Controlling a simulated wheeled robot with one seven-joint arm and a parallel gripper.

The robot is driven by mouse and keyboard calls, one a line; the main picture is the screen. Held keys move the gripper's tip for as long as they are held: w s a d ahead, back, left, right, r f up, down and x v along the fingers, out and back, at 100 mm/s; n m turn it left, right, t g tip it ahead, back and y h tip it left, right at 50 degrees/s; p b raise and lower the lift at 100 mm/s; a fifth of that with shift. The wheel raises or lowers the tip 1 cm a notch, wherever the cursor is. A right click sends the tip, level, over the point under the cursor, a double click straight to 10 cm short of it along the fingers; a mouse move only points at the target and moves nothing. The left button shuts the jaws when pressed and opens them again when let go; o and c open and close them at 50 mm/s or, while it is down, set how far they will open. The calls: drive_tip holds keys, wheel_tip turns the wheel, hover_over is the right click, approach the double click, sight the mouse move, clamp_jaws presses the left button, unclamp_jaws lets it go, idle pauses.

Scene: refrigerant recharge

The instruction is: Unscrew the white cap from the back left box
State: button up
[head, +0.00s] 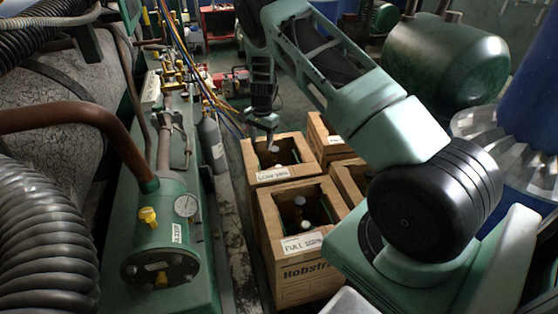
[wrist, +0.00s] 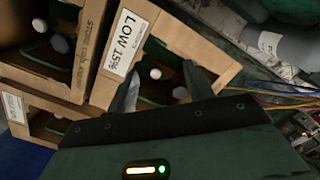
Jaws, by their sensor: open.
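The back left box (head: 264,181) is an open cardboard box with a label that appears to read "LOW 15%"; it also shows in the wrist view (wrist: 147,35). Inside it is a white cap (head: 274,149). I see no contact with the cap. The cylinder below is mostly in shadow.
The front left box (head: 298,290), labelled "FULL 100%", stands nearer, with white tops inside. More open boxes stand to the right, including the back right box (head: 334,152). Green machinery with a gauge (head: 186,206) lines the left. A grey cylinder (head: 211,143) stands left of the boxes.

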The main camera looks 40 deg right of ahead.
drive_tip(key=m+b, duration=0.2)
hover_over(279, 166)
drive_tip(key=shift+h, duration=0.4)
wheel_tip(279, 166, down, 8)
drive_tip(key=shift+a+f, duration=0.1)
drive_tip(key=shift+f, duration=0.1)
wheel_tip(279, 166, down, 9)
drive_tip(key=b, duration=0.6)
drive_tip(key=shift+r, duration=0.35)
drive_tip(key=c, duration=1)
